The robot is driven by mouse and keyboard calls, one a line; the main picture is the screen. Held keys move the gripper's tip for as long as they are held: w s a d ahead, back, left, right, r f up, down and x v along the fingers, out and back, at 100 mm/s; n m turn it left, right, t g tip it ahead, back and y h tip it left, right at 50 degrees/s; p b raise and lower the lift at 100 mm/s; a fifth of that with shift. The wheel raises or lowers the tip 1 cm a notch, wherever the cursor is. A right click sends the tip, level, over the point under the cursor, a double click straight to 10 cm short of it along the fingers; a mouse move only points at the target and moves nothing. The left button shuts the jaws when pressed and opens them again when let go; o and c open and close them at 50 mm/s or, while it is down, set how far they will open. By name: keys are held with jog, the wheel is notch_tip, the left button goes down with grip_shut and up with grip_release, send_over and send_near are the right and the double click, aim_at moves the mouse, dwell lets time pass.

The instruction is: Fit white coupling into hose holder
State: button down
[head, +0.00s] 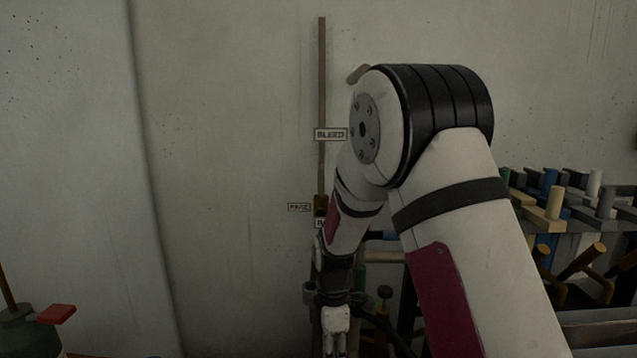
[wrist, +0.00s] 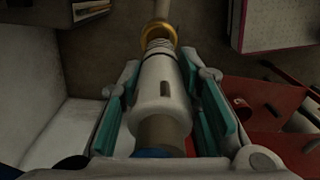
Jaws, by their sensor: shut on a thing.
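The white coupling (wrist: 160,85) lies lengthwise between the teal-padded fingers of my gripper (wrist: 168,78) in the wrist view. My gripper is shut on it. A ribbed neck and a brass ring (wrist: 158,33) show at its far end, with a pale tan rod or hose (wrist: 162,8) beyond. I cannot tell whether the ring belongs to the coupling. A brownish section and a blue part show at its near end. In the head view my gripper (head: 336,322) is low, near the wall, and the coupling cannot be made out. I cannot identify the hose holder with certainty.
A vertical brown pipe (head: 322,90) on the wall carries a BLEED label (head: 330,134). A green vessel with a red lever (head: 56,314) stands at lower left. Red trays (wrist: 265,105) lie right in the wrist view.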

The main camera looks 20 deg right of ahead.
jog(key=shift+s+r+m+p, duration=0.35)
jog(key=shift+r+m+p, duration=0.15)
jog(key=shift+m, duration=0.2)
jog(key=s+r+m+p, duration=0.6)
jog(key=m+p, duration=0.2)
jog(key=m, duration=0.6)
jog(key=shift+s+m, duration=0.25)
jog(key=shift+m, duration=0.15)
